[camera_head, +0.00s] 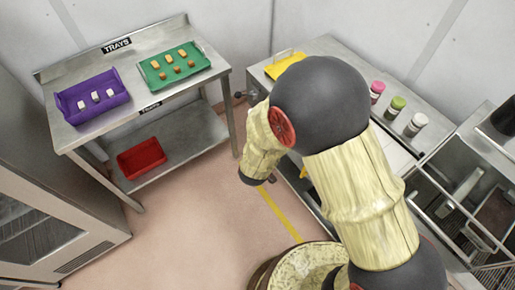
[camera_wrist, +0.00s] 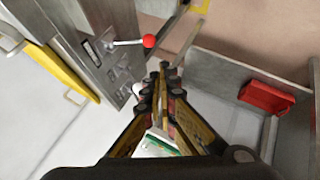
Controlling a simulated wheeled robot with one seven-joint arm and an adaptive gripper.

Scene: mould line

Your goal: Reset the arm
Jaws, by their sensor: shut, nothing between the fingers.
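My arm, with pale yellow covers and dark grey joints, crosses the right half of the head view and bends down toward the floor between the steel table and the counter. In the wrist view my gripper (camera_wrist: 164,68) is shut, its fingertips together with nothing held. It points past a steel panel with a lever ending in a red ball (camera_wrist: 149,41). The fingertips look apart from the lever. In the head view the arm's end is small and dark, and the fingers are hard to make out.
A steel table (camera_head: 140,91) at left bears a purple tray (camera_head: 75,117) and a green tray (camera_head: 205,61), each with small pieces. A red tray (camera_head: 141,158) lies on its lower shelf. Several bottles and a yellow tray (camera_head: 272,71) stand on the counter. Floor is free at centre left.

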